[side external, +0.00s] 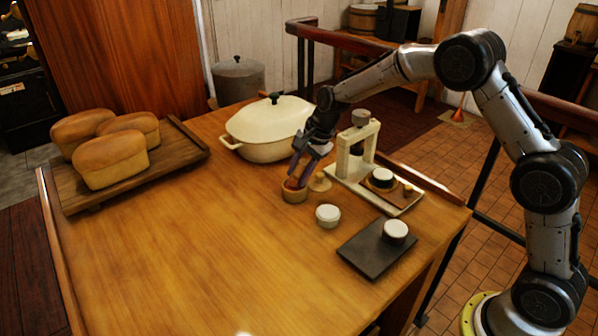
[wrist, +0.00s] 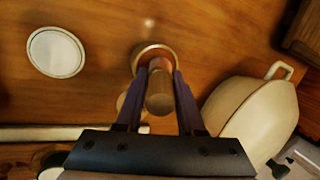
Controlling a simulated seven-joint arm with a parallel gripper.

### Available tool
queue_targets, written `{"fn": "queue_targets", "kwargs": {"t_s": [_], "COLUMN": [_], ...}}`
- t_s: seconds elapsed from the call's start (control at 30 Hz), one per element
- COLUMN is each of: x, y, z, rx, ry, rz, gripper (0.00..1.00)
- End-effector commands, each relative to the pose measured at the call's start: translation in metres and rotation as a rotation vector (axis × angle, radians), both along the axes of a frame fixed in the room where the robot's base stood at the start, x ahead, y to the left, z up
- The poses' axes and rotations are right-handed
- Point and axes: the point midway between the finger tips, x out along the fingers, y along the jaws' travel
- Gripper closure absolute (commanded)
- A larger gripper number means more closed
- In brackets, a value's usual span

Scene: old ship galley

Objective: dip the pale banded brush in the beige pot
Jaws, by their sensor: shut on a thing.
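My gripper (side external: 296,176) points down at a small tan pot (side external: 294,195) on the wooden table. In the wrist view, its fingers (wrist: 159,75) are shut on a tan, round-ended brush (wrist: 160,100) with a reddish-brown part beyond it. The brush's far end overlaps the opening of the tan pot (wrist: 145,50); how deep it sits is hidden. The brush's bands are not clear. An off-white pot (side external: 328,216) stands in front, to the right of the tan pot. It also shows in the wrist view (wrist: 57,52). I cannot tell for sure which pot counts as beige.
A small wooden stand (side external: 320,182) is close beside the tan pot. A pale frame (side external: 343,160) on a tray stands to the right. A dark slab (side external: 368,252) carries a white-topped jar (side external: 395,231). A cream casserole (side external: 262,132) stands behind. The table's left front is clear.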

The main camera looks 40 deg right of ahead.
Motion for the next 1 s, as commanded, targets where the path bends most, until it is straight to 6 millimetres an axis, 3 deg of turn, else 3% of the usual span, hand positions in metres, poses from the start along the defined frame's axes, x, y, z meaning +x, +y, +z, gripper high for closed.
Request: {"fn": "queue_targets", "kwargs": {"t_s": [0.43,1.0], "x": [0.000,0.000], "y": [0.000,0.000], "z": [0.001,0.043], "rx": [0.000,0.000], "ry": [0.002,-0.002], "rz": [0.000,0.000], "gripper": [1.00,1.00]}}
